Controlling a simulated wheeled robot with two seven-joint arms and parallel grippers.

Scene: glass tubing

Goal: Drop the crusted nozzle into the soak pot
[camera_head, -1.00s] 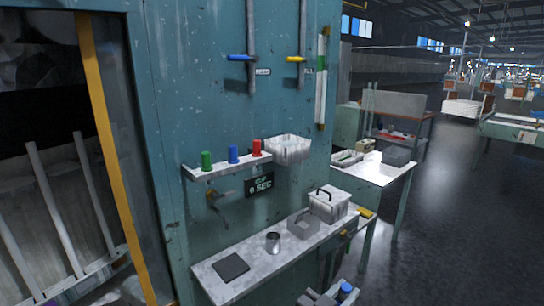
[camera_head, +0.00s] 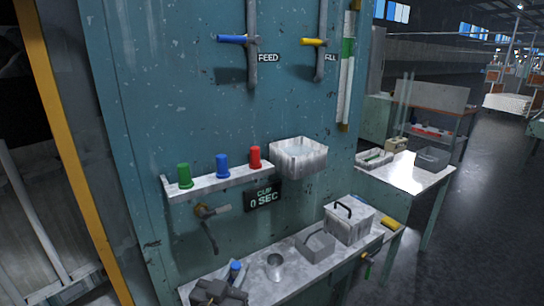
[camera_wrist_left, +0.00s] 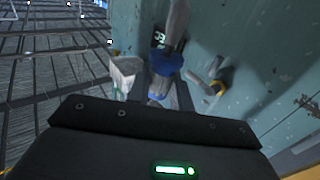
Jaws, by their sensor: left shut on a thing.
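My left gripper (camera_head: 222,292) is shut on a nozzle (camera_head: 236,270) with a blue part, low at the front edge of the head view. The nozzle also shows in the left wrist view (camera_wrist_left: 166,64) as a grey stem with a blue collar; any crust is too small to tell. An open metal pot (camera_head: 274,266), which looks like the soak pot, stands upright on the wall bench (camera_head: 290,284), just right of the gripper and apart from it. Its inside is not clear. My right gripper is in neither view.
A lidded white box (camera_head: 348,224) and a grey handled box (camera_head: 316,246) stand right of the pot. Above, a narrow shelf (camera_head: 205,185) bears green, blue and red pieces beside a white basin (camera_head: 299,158). Levers hang on the teal wall.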

